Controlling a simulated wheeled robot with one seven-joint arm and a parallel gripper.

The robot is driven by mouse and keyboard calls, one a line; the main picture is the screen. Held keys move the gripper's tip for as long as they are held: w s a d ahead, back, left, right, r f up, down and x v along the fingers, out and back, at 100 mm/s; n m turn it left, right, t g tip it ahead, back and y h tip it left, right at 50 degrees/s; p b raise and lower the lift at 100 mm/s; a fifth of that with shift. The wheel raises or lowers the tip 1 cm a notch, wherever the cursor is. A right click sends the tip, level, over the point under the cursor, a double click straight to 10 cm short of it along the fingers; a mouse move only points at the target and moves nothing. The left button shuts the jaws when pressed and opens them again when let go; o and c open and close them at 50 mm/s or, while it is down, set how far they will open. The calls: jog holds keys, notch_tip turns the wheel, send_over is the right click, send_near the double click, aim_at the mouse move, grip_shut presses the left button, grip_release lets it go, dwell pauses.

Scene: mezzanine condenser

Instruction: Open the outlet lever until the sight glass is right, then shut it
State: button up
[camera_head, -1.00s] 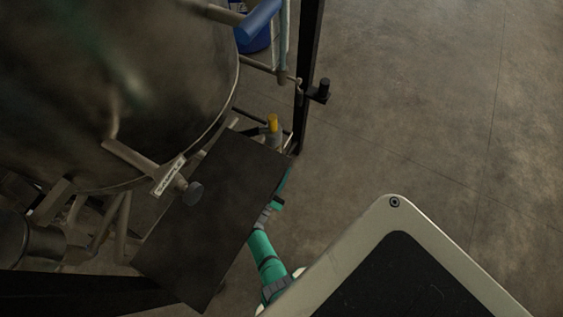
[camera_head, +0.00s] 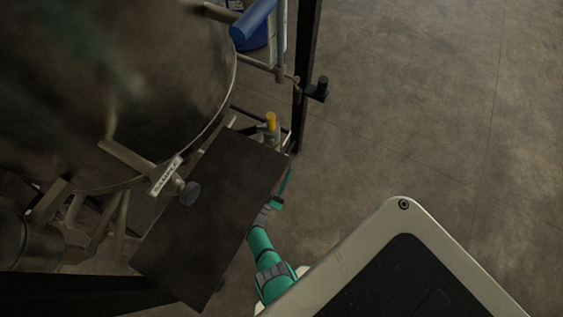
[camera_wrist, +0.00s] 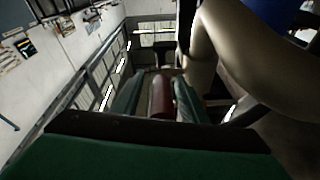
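My gripper shows in the wrist view (camera_wrist: 159,98) as two green fingers. A dark red, rounded piece (camera_wrist: 160,97) lies between them, close to both; it looks like a lever grip, but I cannot tell whether the fingers press on it. I cannot make out the outlet lever there. A pale upright tube (camera_head: 281,45) stands right of the tank; I cannot tell whether it is the sight glass, and no level is readable.
The big metal tank (camera_head: 110,90) fills the upper left. The black plate (camera_head: 210,215) covers the area below it. A labelled bracket (camera_head: 165,176), a yellow-topped fitting (camera_head: 271,122) and a black post (camera_head: 304,75) stand close by. The floor (camera_head: 430,110) to the right is clear.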

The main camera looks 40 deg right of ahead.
jog(key=v, duration=1)
jog(key=shift+s+a, duration=0.2)
jog(key=shift+a, duration=0.1)
jog(key=shift+f, duration=0.15)
